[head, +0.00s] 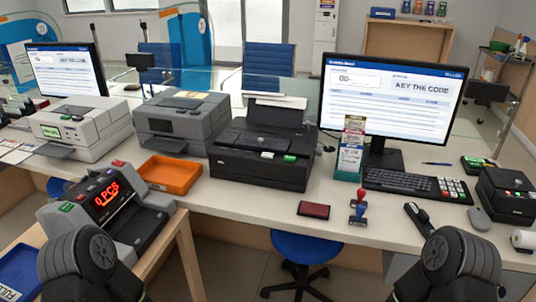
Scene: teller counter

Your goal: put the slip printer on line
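Several printer-like machines stand on the counter, and I cannot read a label saying which is the slip printer. A large black printer (262,170) in the middle has a sheet standing at its back, with a white and a green button (290,158) on its front right. A grey printer (180,124) stands left of it. A white machine (75,140) with a green display is further left. A small black printer (507,205) with small lights sits at the far right. Two dark rounded links of my arms show at the bottom left and bottom right. Neither gripper's fingers are in view.
A monitor (390,98) shows "KEY THE CODE", with a keyboard (415,184) before it. An orange tray (170,175), a note counter (105,205) reading "0 PCS", an ink pad (313,209) and stamps (357,208) stand nearby. A blue stool (303,246) is below the counter.

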